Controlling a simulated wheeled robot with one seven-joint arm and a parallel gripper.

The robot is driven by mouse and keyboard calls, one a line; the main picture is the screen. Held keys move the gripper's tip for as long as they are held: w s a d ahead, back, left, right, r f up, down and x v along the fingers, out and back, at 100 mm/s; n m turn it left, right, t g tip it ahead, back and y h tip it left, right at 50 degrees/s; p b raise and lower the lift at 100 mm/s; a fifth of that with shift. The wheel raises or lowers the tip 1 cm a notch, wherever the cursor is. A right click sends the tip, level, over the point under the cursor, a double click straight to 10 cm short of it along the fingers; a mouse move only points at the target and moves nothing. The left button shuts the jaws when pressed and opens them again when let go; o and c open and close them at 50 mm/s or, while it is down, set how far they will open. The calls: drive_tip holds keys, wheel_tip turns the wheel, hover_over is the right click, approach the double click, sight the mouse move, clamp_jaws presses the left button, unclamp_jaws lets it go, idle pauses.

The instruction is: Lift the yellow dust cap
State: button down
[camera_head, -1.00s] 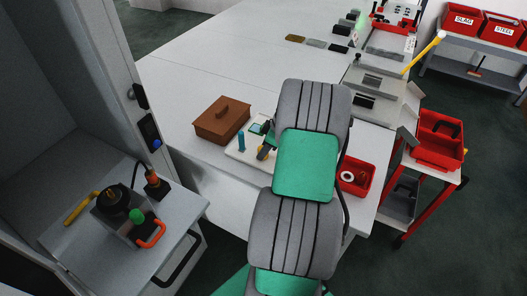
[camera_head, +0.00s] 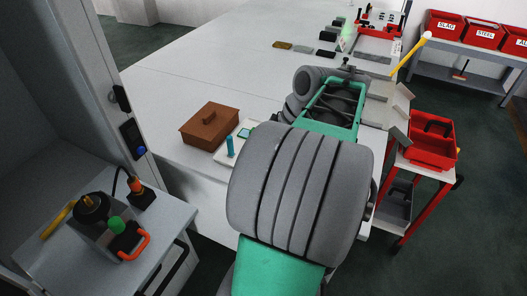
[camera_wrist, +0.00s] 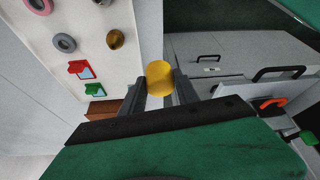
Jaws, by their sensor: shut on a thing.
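The yellow dust cap (camera_wrist: 160,78) shows in the wrist view as a round yellow disc between the two fingertips of my gripper (camera_wrist: 160,86). My gripper is shut on it, with one dark finger on each side. The cap looks held clear of any surface, with the bench and drawers seen beyond it. In the head view my own arm hides both the gripper and the cap.
A white board with rings, a brass knob and red and green clips (camera_wrist: 80,68) lies at left in the wrist view. A grey side table (camera_head: 165,225) holds a tray with tools.

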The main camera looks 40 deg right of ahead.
drive_tip(key=shift+s+r+p, duration=0.1)
drive_tip(key=shift+r+p, duration=1.1)
drive_tip(key=shift+r, duration=0.35)
